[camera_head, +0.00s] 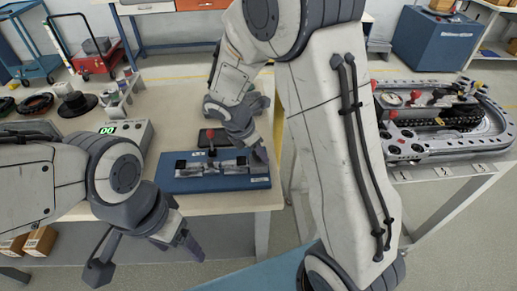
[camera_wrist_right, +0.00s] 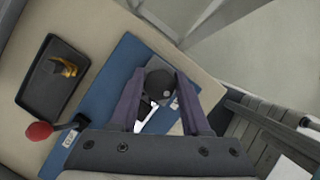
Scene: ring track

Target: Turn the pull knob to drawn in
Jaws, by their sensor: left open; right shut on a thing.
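The pull knob (camera_wrist_right: 160,84) is a dark round knob at one end of a blue panel (camera_wrist_right: 128,55). In the right wrist view it sits between the two fingers of my right gripper (camera_wrist_right: 162,90), which is shut on it. A bright white part shows just below the knob. In the head view my right gripper (camera_head: 257,158) is at the right end of the blue panel (camera_head: 205,184) and hides the knob there. My left gripper (camera_head: 146,260) is open and empty, in front of the table's near edge.
A red-ball lever (camera_head: 210,134) stands at the panel's back, beside a dark tray (camera_wrist_right: 58,75) holding a yellow-and-dark item. A box with a green display (camera_head: 108,130) stands left of the panel. The ring track (camera_head: 440,150) is on the right-hand table.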

